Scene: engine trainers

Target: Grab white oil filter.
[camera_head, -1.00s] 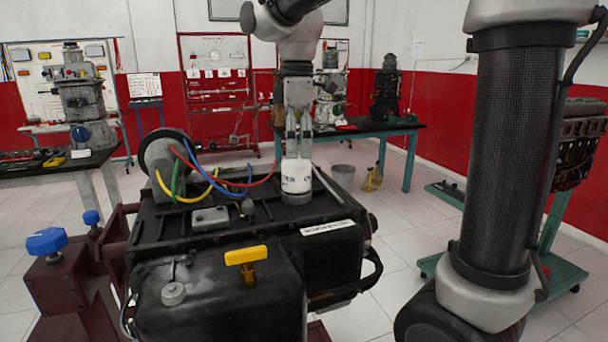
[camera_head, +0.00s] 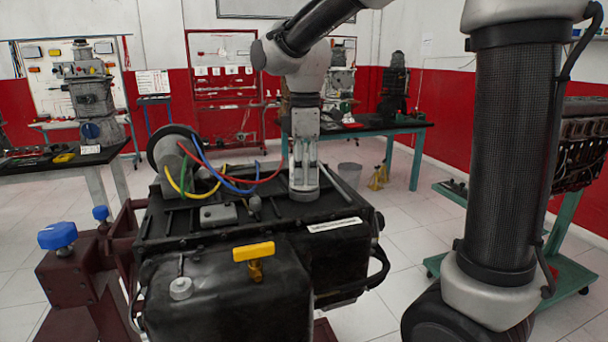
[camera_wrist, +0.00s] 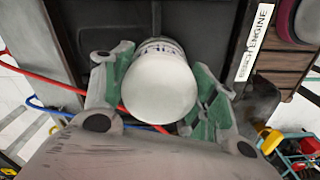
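The white oil filter (camera_wrist: 160,88) stands upright on the black engine top, with blue lettering on its side in the wrist view. My gripper (camera_wrist: 161,90) is lowered around it, with one green-padded finger on each side. The fingers are spread apart by about the filter's width; any gap at the pads is very small, and firm contact is not clear. In the head view my gripper (camera_head: 304,187) reaches the engine top and hides most of the filter.
The black engine (camera_head: 330,262) has red, blue and yellow cables left of the gripper and a yellow handle (camera_head: 254,251) in front. A white label (camera_wrist: 256,42) lies beside the filter. Benches (camera_head: 378,130) stand behind, with open floor between.

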